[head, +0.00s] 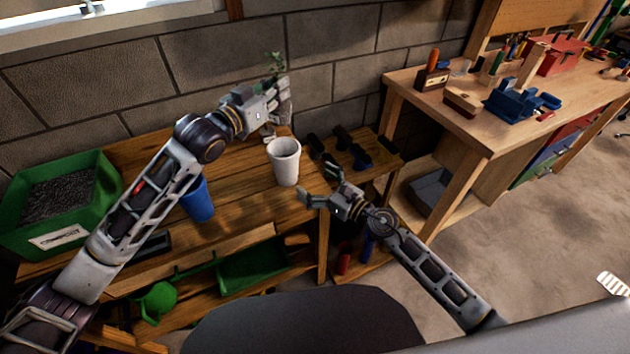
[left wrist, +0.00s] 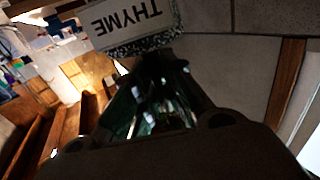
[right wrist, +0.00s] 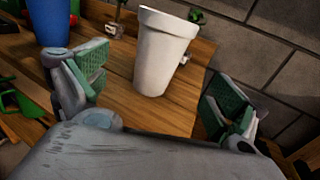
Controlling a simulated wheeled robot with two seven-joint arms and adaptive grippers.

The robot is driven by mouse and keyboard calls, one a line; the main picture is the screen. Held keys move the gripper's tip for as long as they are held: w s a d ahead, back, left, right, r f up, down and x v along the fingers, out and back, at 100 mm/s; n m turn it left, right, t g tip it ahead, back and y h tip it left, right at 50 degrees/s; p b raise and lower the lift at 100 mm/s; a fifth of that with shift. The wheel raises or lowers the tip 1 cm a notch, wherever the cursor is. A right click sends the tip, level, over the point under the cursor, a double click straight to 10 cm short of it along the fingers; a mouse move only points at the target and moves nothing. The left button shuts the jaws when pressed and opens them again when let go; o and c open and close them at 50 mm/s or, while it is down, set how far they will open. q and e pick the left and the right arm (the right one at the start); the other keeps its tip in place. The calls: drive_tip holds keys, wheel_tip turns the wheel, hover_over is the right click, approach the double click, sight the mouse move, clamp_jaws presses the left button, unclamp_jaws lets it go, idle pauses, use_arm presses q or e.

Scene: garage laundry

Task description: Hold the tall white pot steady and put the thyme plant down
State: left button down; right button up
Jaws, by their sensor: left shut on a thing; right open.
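The tall white pot (head: 285,162) stands upright and open-topped on the wooden bench. It also shows in the right wrist view (right wrist: 162,52), ahead of and between the spread fingers. My right gripper (head: 325,183) is open, in front and to the right of the pot, apart from it. My left gripper (head: 277,100) is shut on the thyme plant, raised behind the white pot near the wall. The plant's green leaves (head: 275,63) stick up above the fingers. Its white THYME label (left wrist: 130,22) appears upside down in the left wrist view. The fingers hide most of its root part.
A blue pot (head: 198,201) stands left of the white pot, partly behind my left arm. A green compost bin (head: 92,170) is at the far left. Several small dark items (head: 343,140) sit right of the white pot. A block wall (head: 330,40) closes the back.

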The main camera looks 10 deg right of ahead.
sight(278, 156)
drive_tip(key=shift+w+a, duration=0.1)
drive_tip(key=shift+w, duration=0.05)
drive_tip(key=shift+x, duration=5.85)
